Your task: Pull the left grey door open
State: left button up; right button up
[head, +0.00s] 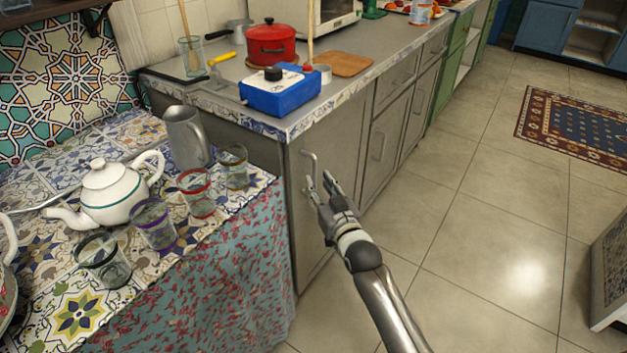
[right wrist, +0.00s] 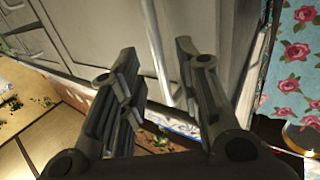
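The left grey door (head: 343,135) is the nearest front of the grey cabinet, beside the tiled table, and looks closed. Its upright metal handle (head: 316,160) sits near the door's left edge. My right gripper (head: 318,186) is at this handle, its fingers pointing at the door. In the right wrist view, the two fingers (right wrist: 156,58) are spread apart. The pale handle bar (right wrist: 153,42) shows between them; I cannot tell whether either finger touches it. My left gripper is in neither view.
A tiled table (head: 75,315) with a white teapot (head: 112,192), several glasses and a metal jug (head: 186,137) stands close on the left. The counter above the door holds a blue scale-like box (head: 280,92) and a red pot (head: 271,45).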

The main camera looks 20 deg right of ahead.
aim_at(315, 179)
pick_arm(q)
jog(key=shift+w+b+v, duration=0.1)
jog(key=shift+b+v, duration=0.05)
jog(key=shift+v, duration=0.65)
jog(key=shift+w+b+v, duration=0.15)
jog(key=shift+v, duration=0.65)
pick_arm(e)
jog(key=shift+w+a, duration=0.15)
jog(key=shift+w, duration=1.85)
grip_shut()
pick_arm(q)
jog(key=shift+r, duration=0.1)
